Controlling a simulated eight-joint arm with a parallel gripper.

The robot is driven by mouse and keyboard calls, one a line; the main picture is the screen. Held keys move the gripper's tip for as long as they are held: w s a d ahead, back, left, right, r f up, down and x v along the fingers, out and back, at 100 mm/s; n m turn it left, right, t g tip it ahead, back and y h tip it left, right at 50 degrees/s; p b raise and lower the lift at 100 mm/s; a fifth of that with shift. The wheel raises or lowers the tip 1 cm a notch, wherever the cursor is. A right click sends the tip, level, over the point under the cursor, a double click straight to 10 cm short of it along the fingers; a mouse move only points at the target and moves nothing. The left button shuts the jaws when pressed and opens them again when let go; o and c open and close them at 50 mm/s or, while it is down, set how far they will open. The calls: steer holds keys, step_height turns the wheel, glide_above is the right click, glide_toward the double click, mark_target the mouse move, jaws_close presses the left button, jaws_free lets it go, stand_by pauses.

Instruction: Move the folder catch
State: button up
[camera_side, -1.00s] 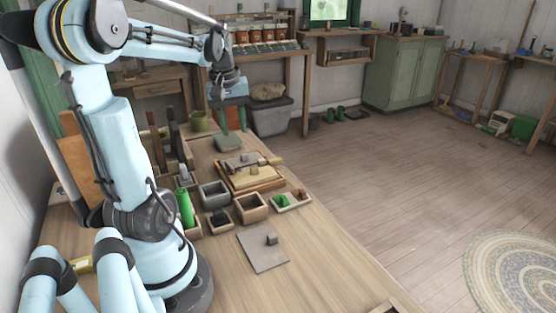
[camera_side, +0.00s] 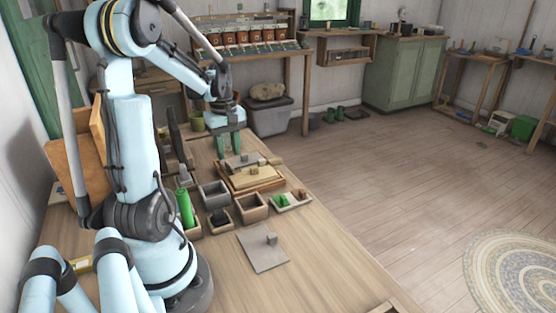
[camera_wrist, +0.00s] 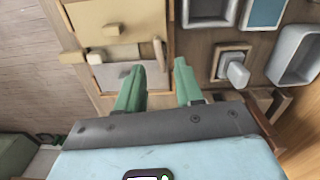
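A wooden tray (camera_side: 262,187) stands on the bench and holds a cream panel (camera_wrist: 118,22) and a grey panel (camera_wrist: 112,76), each with a small knob. An upright tan peg (camera_wrist: 158,50) stands at the tray's right side in the wrist view. A flat tan tab (camera_wrist: 72,57) sticks out at its left side. I cannot tell which of these small parts is the folder catch. My gripper (camera_side: 229,148) points down beside the tray's far end. In the wrist view its green fingers (camera_wrist: 158,68) are apart, with nothing seen between them.
Grey and wooden bins (camera_side: 214,194) stand near the tray, with a green cylinder (camera_side: 184,207) to their left.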

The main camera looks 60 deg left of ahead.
mark_target(229, 164)
steer(key=shift+f, duration=2)
steer(key=shift+c, duration=0.4)
jaws_close()
